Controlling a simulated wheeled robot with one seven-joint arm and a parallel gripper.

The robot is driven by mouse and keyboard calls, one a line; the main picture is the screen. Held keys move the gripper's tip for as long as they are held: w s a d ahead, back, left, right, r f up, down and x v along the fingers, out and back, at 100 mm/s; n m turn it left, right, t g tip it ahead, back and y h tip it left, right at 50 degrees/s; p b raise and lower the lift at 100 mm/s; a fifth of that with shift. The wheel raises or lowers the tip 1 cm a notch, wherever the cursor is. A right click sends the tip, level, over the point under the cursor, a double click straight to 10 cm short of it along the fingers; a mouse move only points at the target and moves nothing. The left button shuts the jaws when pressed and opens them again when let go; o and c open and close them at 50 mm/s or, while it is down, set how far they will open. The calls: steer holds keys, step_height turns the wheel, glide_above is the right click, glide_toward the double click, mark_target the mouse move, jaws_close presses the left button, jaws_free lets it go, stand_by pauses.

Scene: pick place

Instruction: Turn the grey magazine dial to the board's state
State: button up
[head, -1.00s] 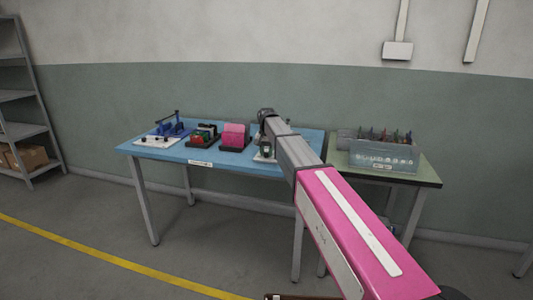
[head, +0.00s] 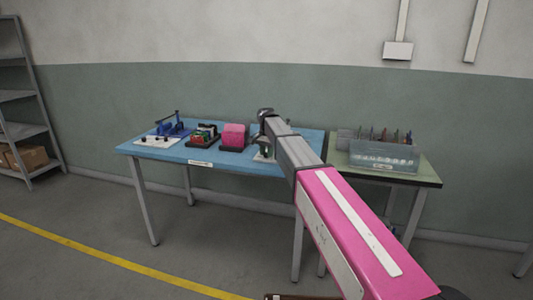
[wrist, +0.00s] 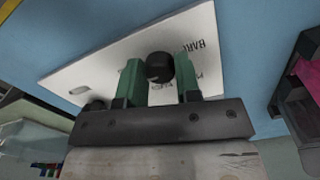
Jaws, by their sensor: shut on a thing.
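In the wrist view a dark, round knob (wrist: 159,67) stands on a white plate (wrist: 110,66) with partly hidden black lettering. It looks near black; I cannot tell whether it is the grey dial or which mark it points to. My gripper (wrist: 159,82) has its two green fingers on either side of this knob and is shut on it. In the head view my gripper (head: 265,150) is small and partly hidden by my arm, over the plate near the blue table's front edge. A second dark knob (wrist: 95,105) shows behind the gripper body.
On the blue table (head: 185,155) stand a pink block (head: 234,135) on a dark base, a red and green fixture (head: 203,134) and a white board with a blue device (head: 168,130). A grey bin (head: 384,157) stands on the green table to the right.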

steer(key=o, duration=0.9)
steer(key=shift+o, duration=0.2)
step_height(320, 180, up, 11)
steer(key=shift+f, duration=0.1)
